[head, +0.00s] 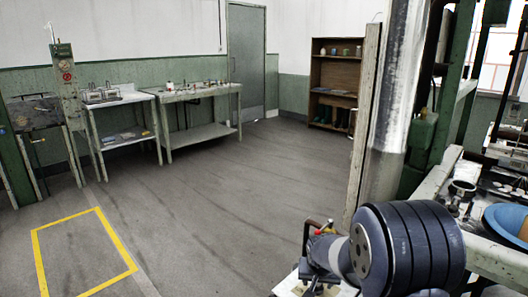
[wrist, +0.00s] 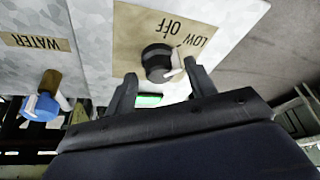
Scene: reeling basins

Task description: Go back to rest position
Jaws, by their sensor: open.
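My gripper (wrist: 158,92) is open in the wrist view, its two dark fingers apart at the lower middle. Between and beyond the fingertips is a black knob (wrist: 157,62) with a pale pointer, on a tan plate marked OFF and LOW. I see no object held between the fingers. It is unclear whether the fingers touch the knob. In the head view a dark ribbed joint of my arm shows at the lower right, and my gripper cannot be made out there.
A blue-handled tap (wrist: 40,108) sits below a WATER label at left in the wrist view. In the head view, a blue basin (head: 505,222) is at right, benches (head: 190,92) and a shelf (head: 335,75) stand along the walls. The floor (head: 230,190) is open, with a yellow-outlined rectangle.

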